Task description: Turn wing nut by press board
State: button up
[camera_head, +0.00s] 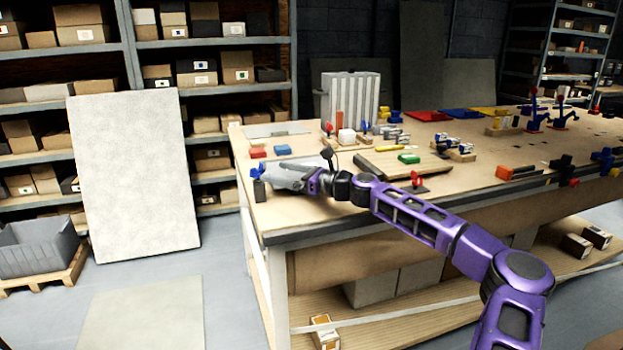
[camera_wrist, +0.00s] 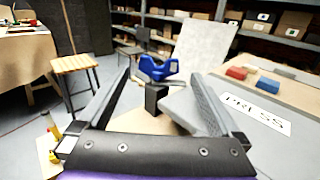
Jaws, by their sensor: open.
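The blue wing nut (camera_wrist: 158,68) sits on top of a dark post (camera_wrist: 154,98) near the front left corner of the workbench. It also shows in the head view (camera_head: 254,172). My gripper (camera_wrist: 160,80) is open, with its grey fingers reaching toward the wing nut on either side in the wrist view. The fingers look empty. In the head view my gripper (camera_head: 290,176) is low over the bench corner, just right of the wing nut. A white label reading PRESS (camera_wrist: 258,112) lies right of the fingers. Whether the nut touches a finger I cannot tell.
Red (camera_head: 258,152) and blue (camera_head: 282,149) blocks lie behind my gripper. A wooden board (camera_head: 385,164) with a green block (camera_head: 409,158) and a red-handled part (camera_head: 416,180) are to the right. A white slatted box (camera_head: 350,95) stands at the back. The bench's left edge is close.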

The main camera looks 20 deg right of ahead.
jog(key=v, duration=1)
jog(key=shift+d, duration=0.15)
jog(key=shift+s, duration=0.1)
